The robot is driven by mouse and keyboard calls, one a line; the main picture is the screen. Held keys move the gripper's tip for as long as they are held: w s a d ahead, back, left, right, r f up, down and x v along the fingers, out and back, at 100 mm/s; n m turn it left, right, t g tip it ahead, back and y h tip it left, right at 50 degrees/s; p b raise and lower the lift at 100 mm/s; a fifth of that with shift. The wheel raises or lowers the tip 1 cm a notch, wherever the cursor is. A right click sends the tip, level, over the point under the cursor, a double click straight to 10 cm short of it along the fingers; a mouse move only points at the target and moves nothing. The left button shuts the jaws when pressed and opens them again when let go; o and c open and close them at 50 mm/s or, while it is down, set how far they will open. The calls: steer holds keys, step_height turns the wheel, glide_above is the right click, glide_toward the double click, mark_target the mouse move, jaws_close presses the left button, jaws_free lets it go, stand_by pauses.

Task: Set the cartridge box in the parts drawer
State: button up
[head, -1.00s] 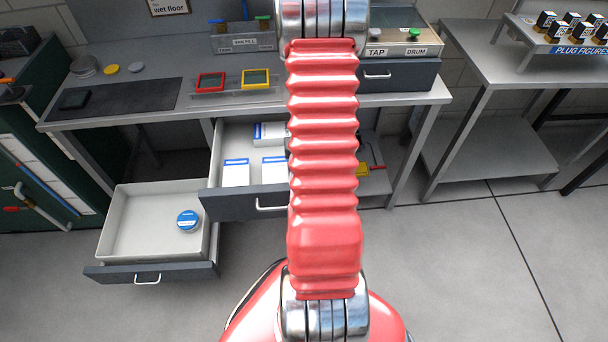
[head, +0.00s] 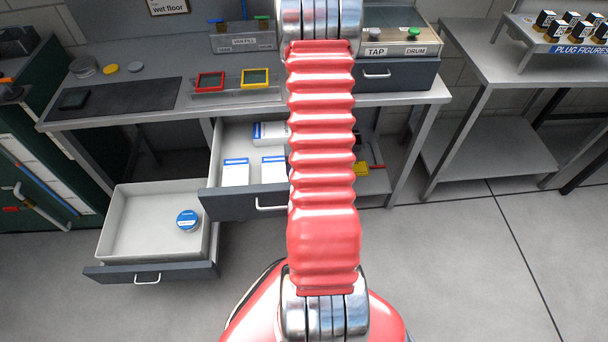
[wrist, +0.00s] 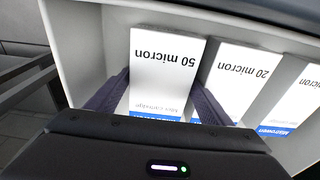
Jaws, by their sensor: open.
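In the wrist view, a white cartridge box marked "50 micron" (wrist: 166,68) with a blue band stands in a light-walled drawer (wrist: 75,50). The fingers of my gripper (wrist: 157,100) are open, one on each side of this box. I cannot tell whether they touch it. In the head view, an open upper drawer (head: 216,150) holds white and blue boxes (head: 236,172); my arm hides my gripper and part of this drawer. A lower drawer (head: 112,222) stands open at left with a round blue-topped tin (head: 187,220) in it. Neither drawer has a readable label.
In the wrist view, a "20 micron" box (wrist: 237,80) stands right of the right finger, with another box (wrist: 291,105) beyond. The bench (head: 150,110) above carries red and yellow frames (head: 210,82). The lower drawer is mostly empty. Bare floor lies at right.

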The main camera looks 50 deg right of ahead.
step_height(320, 180, up, 12)
steer(key=s+a, duration=0.1)
stand_by(0.8)
stand_by(0.7)
steer(key=shift+a+r, duration=0.1)
